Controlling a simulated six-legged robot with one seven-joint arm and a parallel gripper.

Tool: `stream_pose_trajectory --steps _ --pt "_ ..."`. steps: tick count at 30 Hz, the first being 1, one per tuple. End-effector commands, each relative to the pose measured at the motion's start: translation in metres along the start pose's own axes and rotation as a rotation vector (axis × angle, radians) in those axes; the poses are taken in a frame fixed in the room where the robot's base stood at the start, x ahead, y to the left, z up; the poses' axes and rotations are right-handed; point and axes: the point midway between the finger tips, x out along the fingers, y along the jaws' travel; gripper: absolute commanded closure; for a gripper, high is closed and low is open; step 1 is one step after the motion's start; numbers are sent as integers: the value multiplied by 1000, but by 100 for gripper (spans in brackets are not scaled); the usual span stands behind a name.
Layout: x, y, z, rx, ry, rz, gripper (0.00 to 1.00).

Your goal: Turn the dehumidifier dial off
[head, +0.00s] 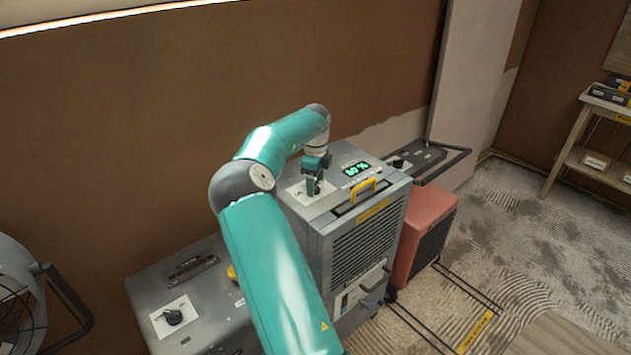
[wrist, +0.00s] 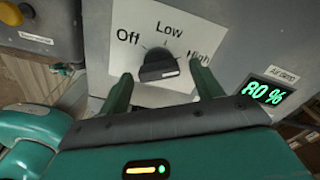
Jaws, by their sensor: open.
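The grey dehumidifier (head: 365,240) stands against the wall, with a green "80 %" display (head: 356,169) on top. The display also shows in the wrist view (wrist: 264,91). In the wrist view, the black dial (wrist: 158,66) sits on a white plate (wrist: 180,22) marked Off, Low and High. I cannot clearly tell which mark the dial points to. My gripper (wrist: 163,88) is open, one finger on each side of the dial, with visible gaps. In the head view, my gripper (head: 314,180) is over the plate and hides the dial.
A grey machine with its own black knob (head: 173,316) stands at left. A red unit (head: 425,230) stands right of the dehumidifier, and another knob panel (head: 405,162) lies behind. A yellow handle (head: 363,189) is near the front edge. A fan (head: 15,300) stands far left.

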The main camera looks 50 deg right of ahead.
Motion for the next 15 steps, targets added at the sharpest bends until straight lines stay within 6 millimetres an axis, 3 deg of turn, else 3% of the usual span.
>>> stream_pose_trajectory --steps 6,13,15 --pt "0 0 0 0 0 0 35" --pt "0 0 0 0 0 0 78" --pt "0 0 0 0 0 0 79"
